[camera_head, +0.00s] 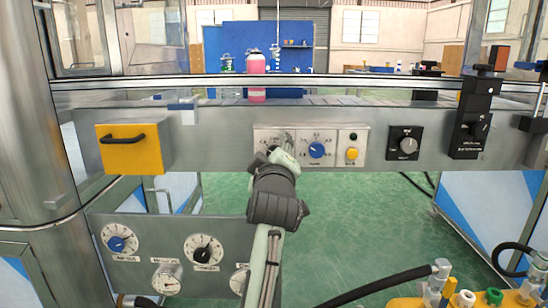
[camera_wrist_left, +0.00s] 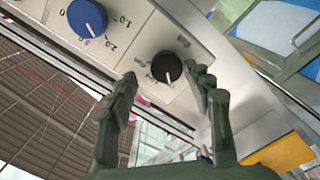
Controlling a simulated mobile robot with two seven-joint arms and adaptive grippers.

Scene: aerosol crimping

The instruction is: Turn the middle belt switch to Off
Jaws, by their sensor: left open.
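A pale control panel (camera_head: 264,132) is set in the metal rail below the conveyor. In the left wrist view, a black rotary switch (camera_wrist_left: 167,67) with a white pointer line sits on this panel. In the head view my left gripper (camera_head: 284,152) covers this switch. My left gripper (camera_wrist_left: 164,83) is open, with its fingertips on either side of the black switch and no clear contact. A blue numbered knob (camera_head: 317,150) is beside it and also shows in the left wrist view (camera_wrist_left: 87,17). The switch's label is not readable. My right gripper is not in view.
A black knob box (camera_head: 404,142) and a tall black switch box (camera_head: 470,120) are farther right on the rail. A yellow box (camera_head: 130,150) with a black handle juts out at left. A pink bottle (camera_head: 257,75) stands on the conveyor. Gauges line a lower panel (camera_head: 140,225).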

